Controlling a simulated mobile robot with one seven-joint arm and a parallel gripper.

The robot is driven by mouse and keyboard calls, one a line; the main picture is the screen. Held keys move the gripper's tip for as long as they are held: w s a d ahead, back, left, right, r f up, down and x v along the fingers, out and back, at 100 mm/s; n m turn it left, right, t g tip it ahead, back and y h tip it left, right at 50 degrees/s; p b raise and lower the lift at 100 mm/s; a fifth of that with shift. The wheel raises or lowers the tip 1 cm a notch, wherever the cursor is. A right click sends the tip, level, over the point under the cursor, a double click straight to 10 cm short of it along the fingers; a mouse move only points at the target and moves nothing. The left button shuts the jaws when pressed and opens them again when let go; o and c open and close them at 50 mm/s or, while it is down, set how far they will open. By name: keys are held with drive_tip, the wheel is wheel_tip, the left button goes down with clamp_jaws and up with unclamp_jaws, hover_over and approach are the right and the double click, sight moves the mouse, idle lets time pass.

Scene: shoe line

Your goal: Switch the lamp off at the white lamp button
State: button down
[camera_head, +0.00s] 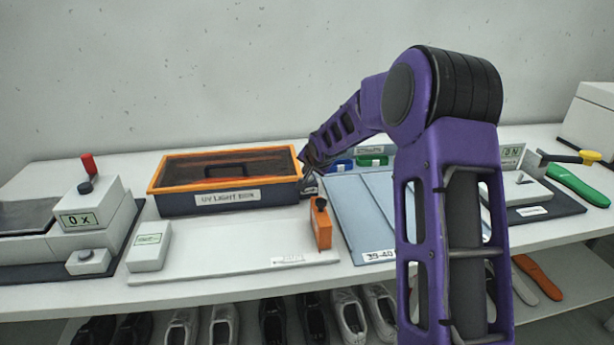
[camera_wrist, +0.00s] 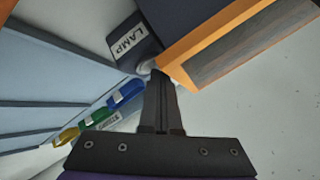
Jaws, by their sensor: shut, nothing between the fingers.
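The lamp switch box (camera_wrist: 128,42) is a small dark block with a white "LAMP" label, beside the UV light box. The white lamp button (camera_wrist: 146,68) is a pale knob at its lower end in the wrist view, partly hidden by my fingertips. My gripper (camera_wrist: 160,76) is shut and empty, its tips right at the button; I cannot tell whether they touch. In the head view my gripper (camera_head: 307,172) is at the right end of the UV light box (camera_head: 228,200), which has an orange rim and a dark lid. The button is not distinguishable there.
The orange rim (camera_wrist: 200,42) lies close to my fingertips. Blue, green and yellow tagged items (camera_wrist: 98,117) lie beside a blue-grey panel (camera_head: 350,210). An orange block with a black knob (camera_head: 321,228) stands in front. Shoes fill the shelf below.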

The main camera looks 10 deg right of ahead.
drive_tip(key=shift+r, duration=0.4)
drive_tip(key=shift+r+p, duration=2.15)
drive_tip(key=shift+r, duration=0.9)
